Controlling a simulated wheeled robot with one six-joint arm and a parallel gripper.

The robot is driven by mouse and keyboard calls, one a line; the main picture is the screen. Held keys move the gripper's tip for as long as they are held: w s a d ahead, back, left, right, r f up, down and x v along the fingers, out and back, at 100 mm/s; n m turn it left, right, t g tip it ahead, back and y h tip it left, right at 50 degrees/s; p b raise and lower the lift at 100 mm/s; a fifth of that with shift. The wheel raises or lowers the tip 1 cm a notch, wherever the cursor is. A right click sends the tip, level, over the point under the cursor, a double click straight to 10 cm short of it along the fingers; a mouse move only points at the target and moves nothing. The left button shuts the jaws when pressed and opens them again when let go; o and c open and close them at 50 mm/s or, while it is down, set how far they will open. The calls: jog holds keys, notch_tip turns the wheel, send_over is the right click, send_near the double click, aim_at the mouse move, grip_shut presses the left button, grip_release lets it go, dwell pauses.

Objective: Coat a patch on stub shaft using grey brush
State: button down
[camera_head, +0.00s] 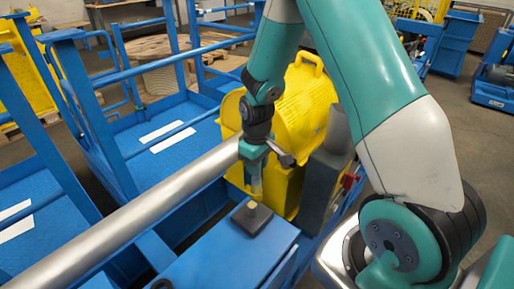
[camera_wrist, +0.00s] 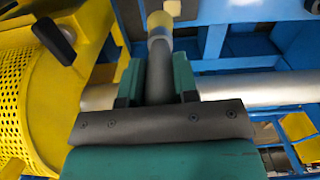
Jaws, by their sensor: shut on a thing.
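The stub shaft, which I take to be the long silver bar (camera_head: 140,212), runs from the lower left up to the yellow housing. In the wrist view the bar (camera_wrist: 250,88) crosses behind my gripper. My gripper (camera_head: 254,160) is by the bar's upper right end, in front of the housing, pointing down. It is shut on the grey brush (camera_head: 256,184). In the wrist view the brush (camera_wrist: 160,70) stands between the green fingers (camera_wrist: 158,85), with a yellowish band and pale end at the top. I cannot tell whether the brush touches the bar. No coated patch is distinguishable.
The yellow housing (camera_head: 303,105) stands close behind my gripper, with a grey block (camera_head: 323,185) at right. Blue rails (camera_head: 165,70) stand to the left.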

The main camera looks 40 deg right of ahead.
jog(key=shift+r+p, duration=1.25)
jog(key=shift+r, duration=0.6)
